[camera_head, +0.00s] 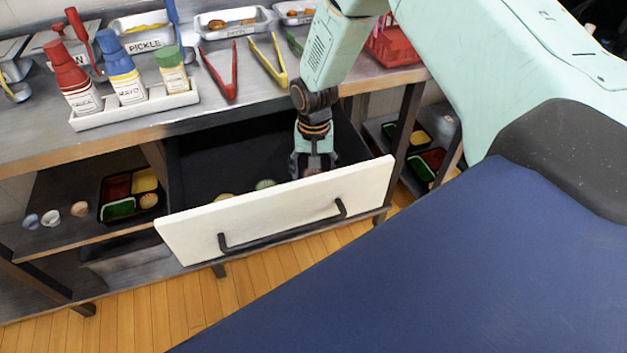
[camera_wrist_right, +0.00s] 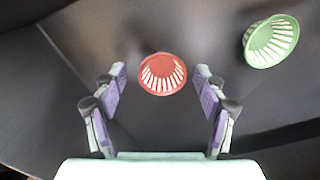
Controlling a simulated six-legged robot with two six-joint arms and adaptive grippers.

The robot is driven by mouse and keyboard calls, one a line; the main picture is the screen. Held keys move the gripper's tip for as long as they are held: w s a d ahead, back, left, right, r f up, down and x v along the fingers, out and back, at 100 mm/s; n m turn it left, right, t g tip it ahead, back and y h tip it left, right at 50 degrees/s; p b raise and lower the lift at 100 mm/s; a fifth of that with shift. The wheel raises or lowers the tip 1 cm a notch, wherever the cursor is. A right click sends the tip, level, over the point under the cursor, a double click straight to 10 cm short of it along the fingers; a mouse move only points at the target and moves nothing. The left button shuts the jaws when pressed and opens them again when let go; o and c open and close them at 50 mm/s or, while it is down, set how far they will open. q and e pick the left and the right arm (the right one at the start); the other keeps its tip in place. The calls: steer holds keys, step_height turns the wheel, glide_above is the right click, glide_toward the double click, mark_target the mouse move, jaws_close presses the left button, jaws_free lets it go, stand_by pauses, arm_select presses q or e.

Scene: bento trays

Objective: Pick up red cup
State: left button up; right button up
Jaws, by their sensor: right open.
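The red cup (camera_wrist_right: 162,74) is a small ribbed cup in the right wrist view. It lies inside the open drawer, with its open side facing the camera. My right gripper (camera_wrist_right: 160,85) is open, with one finger on each side of the red cup and a gap to it. In the head view my right gripper (camera_head: 313,165) reaches down into the drawer (camera_head: 215,165) near its right end and hides most of the cup. My left gripper is not in view.
A green cup (camera_wrist_right: 271,42) is to the right in the drawer. The white drawer front (camera_head: 280,209) stands near my right gripper. Above is a counter with sauce bottles (camera_head: 126,80), red tongs (camera_head: 220,75) and yellow tongs (camera_head: 268,62). A bento tray (camera_head: 130,196) is on the left shelf.

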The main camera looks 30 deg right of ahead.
steer(key=shift+w+a, duration=0.1)
steer(key=shift+w, duration=0.1)
steer(key=shift+c, duration=0.7)
steer(key=shift+s, duration=0.1)
steer(key=c, duration=0.4)
steer(key=shift+c, duration=1.4)
